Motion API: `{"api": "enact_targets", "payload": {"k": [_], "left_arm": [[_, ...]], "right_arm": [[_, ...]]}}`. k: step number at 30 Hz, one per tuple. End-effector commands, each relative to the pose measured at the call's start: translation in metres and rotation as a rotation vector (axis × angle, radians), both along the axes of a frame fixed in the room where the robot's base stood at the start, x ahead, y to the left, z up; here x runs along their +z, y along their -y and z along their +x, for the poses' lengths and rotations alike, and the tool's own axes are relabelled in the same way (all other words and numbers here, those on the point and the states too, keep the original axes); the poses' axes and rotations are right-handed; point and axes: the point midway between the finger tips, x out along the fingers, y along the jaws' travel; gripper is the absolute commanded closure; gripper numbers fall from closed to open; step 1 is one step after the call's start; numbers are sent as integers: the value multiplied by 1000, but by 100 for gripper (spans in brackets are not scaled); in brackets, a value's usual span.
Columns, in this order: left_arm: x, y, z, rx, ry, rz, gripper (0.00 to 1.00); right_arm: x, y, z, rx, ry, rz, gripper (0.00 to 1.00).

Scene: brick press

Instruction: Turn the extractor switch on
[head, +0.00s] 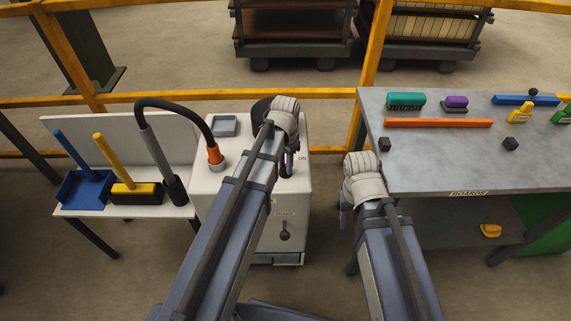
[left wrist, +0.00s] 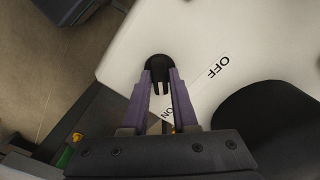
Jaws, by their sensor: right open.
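The extractor switch is a black rounded knob (left wrist: 159,66) on the white cabinet (head: 207,190). In the left wrist view, the label strip beside it reads OFF at its far end and ON near my fingers. My left gripper (left wrist: 161,78) has its two purple fingers apart, with the knob at their tips. I cannot tell whether they press on it. In the head view, my left gripper (head: 290,165) is over the cabinet's right part, by the ON label, and my arm hides much of the top. My right gripper (head: 343,222) is open and empty, left of the grey table.
A black hose (head: 172,103) with an orange end arches over the cabinet's left side. A white stand (head: 75,206) with brushes and a blue dustpan is left. The grey table (head: 440,165) at right holds brushes and an orange bar. Yellow railing (head: 325,94) runs behind.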

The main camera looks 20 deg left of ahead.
Motion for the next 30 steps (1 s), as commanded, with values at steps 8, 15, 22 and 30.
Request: {"api": "enact_targets", "payload": {"k": [8, 15, 22, 30], "left_arm": [[0, 0, 0, 1, 0, 0, 48], [1, 0, 0, 2, 0, 0, 48], [15, 0, 0, 2, 0, 0, 48], [49, 0, 0, 2, 0, 0, 48]], "right_arm": [[0, 0, 0, 0, 0, 0, 50], [1, 0, 0, 0, 0, 0, 50], [15, 0, 0, 0, 0, 0, 50], [49, 0, 0, -1, 0, 0, 50]]}}
